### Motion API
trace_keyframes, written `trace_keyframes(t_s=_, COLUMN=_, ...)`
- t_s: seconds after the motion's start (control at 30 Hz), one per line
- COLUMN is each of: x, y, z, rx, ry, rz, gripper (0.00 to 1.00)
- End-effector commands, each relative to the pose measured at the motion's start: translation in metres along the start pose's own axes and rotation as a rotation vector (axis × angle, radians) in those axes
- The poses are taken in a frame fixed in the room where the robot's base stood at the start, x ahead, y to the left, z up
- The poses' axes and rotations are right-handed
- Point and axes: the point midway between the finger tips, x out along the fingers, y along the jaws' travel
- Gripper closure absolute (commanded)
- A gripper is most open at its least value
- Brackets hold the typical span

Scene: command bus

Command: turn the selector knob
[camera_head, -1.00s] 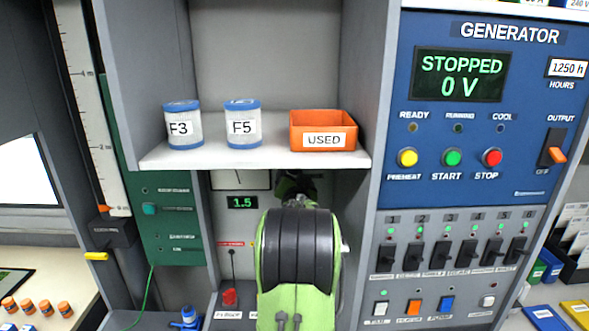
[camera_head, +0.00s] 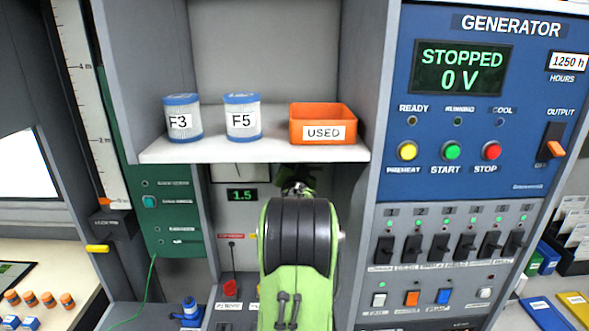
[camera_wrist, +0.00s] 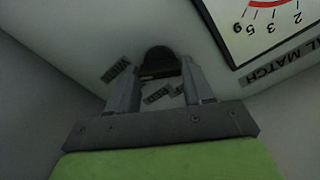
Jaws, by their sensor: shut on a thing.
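The selector knob (camera_wrist: 160,60) is dark and rounded, on a pale panel in the wrist view. My gripper (camera_wrist: 160,72) has one finger on each side of it, closed on the knob. In the head view the knob is hidden behind my arm and under the shelf.
A meter (camera_wrist: 265,25) with a red scale arc sits right of the knob in the wrist view. A shelf (camera_head: 250,151) overhangs my arm, with filters F3 (camera_head: 182,118) and F5 (camera_head: 243,117) and an orange USED bin (camera_head: 323,115). The generator panel (camera_head: 475,175) stands at right.

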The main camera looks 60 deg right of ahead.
Motion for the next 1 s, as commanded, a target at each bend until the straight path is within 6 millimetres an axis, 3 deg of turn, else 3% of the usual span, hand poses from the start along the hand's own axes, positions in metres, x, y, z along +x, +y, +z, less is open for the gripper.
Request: trace_keyframes(t_s=1.0, x=0.0001, y=0.0006, z=0.0019, rx=-0.629, ry=0.002, rz=-0.001, gripper=0.79)
